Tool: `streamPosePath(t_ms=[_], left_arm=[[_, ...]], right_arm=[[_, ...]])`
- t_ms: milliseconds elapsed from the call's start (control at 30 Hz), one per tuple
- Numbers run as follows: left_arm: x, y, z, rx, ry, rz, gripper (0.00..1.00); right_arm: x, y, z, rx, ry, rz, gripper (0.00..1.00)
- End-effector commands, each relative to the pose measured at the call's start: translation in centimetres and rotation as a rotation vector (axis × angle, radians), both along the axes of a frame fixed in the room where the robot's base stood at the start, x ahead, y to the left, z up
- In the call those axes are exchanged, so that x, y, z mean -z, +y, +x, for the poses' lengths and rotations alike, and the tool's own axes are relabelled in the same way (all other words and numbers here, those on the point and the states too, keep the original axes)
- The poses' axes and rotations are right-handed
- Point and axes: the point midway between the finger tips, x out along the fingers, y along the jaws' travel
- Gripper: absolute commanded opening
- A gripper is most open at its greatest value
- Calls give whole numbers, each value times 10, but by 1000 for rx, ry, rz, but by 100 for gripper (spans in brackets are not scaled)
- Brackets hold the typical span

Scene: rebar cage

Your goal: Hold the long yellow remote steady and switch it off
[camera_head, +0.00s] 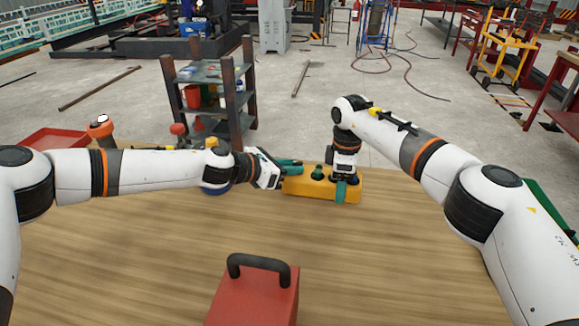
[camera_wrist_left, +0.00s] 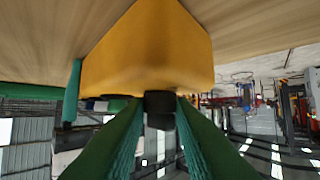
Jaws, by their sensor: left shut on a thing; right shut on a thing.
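The long yellow remote (camera_head: 305,187) lies on the wooden table, with a dark green knob (camera_head: 318,176) and other dark parts on top. My left gripper (camera_head: 292,167) reaches in from the left at its left end. In the left wrist view its green fingers are closed around a small black part (camera_wrist_left: 159,103) at the end of the yellow remote (camera_wrist_left: 150,50). My right gripper (camera_head: 342,184) comes down from above on the right part of the remote, shut on it, with one green finger against the front face. Its other finger is hidden in the head view.
A red box (camera_head: 255,298) with a black handle stands at the table's front middle. A red tray (camera_head: 58,139) is at the far left. A shelf rack (camera_head: 240,105) stands behind the table. The wooden table (camera_head: 400,250) is bare at front right.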

Motion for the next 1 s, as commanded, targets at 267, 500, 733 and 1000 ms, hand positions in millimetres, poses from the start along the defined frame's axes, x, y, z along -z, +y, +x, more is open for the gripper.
streamPosePath(t_ms=[267, 500, 733, 1000], left_arm=[[-1, -4, -3, -146, 0, 1, 0], [-1, -7, -6, -320, -1, -2, 0], [-1, -7, -6, -391, -1, 0, 0], [-1, -7, -6, -392, -1, 0, 0]], right_arm=[[-1, 0, 0, -1, 0, 0, 30], [-1, 0, 0, -2, 0, 0, 30], [-1, 1, 0, -2, 1, 1, 30], [0, 1, 0, -1, 0, 1, 30]])
